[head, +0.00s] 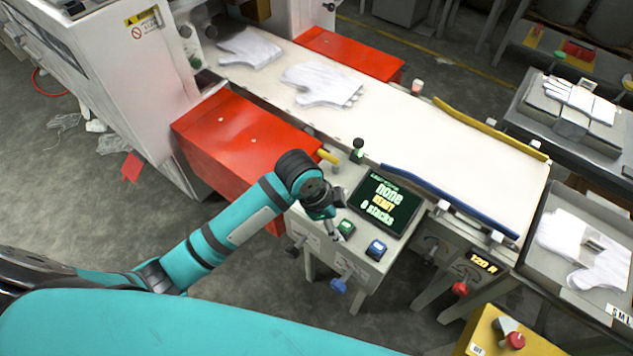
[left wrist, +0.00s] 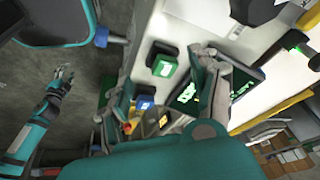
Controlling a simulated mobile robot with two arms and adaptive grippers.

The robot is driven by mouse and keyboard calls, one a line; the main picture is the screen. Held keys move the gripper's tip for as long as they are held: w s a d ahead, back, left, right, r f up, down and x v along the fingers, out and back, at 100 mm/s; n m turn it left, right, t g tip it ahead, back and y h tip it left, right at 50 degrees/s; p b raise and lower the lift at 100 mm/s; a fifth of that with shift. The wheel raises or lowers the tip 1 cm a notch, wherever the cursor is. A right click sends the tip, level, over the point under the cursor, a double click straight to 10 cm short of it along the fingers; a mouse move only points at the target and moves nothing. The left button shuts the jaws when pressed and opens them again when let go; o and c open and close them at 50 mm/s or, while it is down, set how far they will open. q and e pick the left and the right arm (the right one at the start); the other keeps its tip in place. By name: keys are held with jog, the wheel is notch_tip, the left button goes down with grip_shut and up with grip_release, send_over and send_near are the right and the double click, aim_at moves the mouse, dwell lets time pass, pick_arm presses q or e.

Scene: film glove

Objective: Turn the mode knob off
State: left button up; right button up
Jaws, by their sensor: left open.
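A grey control box has a dark screen (head: 383,201), a green button (head: 346,228) and a blue button (head: 376,249) on top. A dark upright knob with a green part (head: 357,150) stands at its far corner; I cannot tell whether it is the mode knob. My left gripper (head: 340,224) is open, just above the box near the green button. In the left wrist view the green button (left wrist: 164,66) shows between its spread fingers, with the screen (left wrist: 187,92) partly behind one finger. My right gripper (left wrist: 60,84) is away to the left in that view, over the floor, its fingers apparently spread.
A white belt (head: 420,125) with white gloves (head: 322,84) runs behind the box, edged by a blue rail (head: 450,199). Red covers (head: 245,139) stand at left. A red knob (head: 460,288) hangs below the belt; a yellow box (head: 495,335) with a red knob stands at front right.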

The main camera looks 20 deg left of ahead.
pick_arm(q)
jog(key=w+a+r+m+g+y, duration=0.1)
jog(key=w+a+r+m, duration=0.1)
jog(key=w+r+m, duration=0.3)
jog(key=a+r+m+y, duration=0.1)
jog(key=a+r+m, duration=0.15)
jog(key=r, duration=0.35)
jog(key=w+a+r+m+g+y, duration=0.1)
jog(key=w+a+r+m+y, duration=0.15)
jog(key=r, duration=0.35)
jog(key=shift+m+h, duration=0.4)
jog(key=shift+h, duration=0.05)
jog(key=f+p, duration=0.1)
jog(key=f, duration=0.4)
jog(key=f+p, duration=0.1)
jog(key=f, duration=1.1)
jog(key=shift+w+f+p, duration=0.25)
jog(key=shift+p, duration=0.15)
pick_arm(e)
jog(key=r, duration=0.3)
jog(key=shift+w+a, duration=0.1)
jog(key=shift+a, duration=0.2)
pick_arm(q)
jog(key=shift+c, duration=0.5)
jog(key=c, duration=1.1)
pick_arm(e)
jog(key=shift+a, duration=0.1)
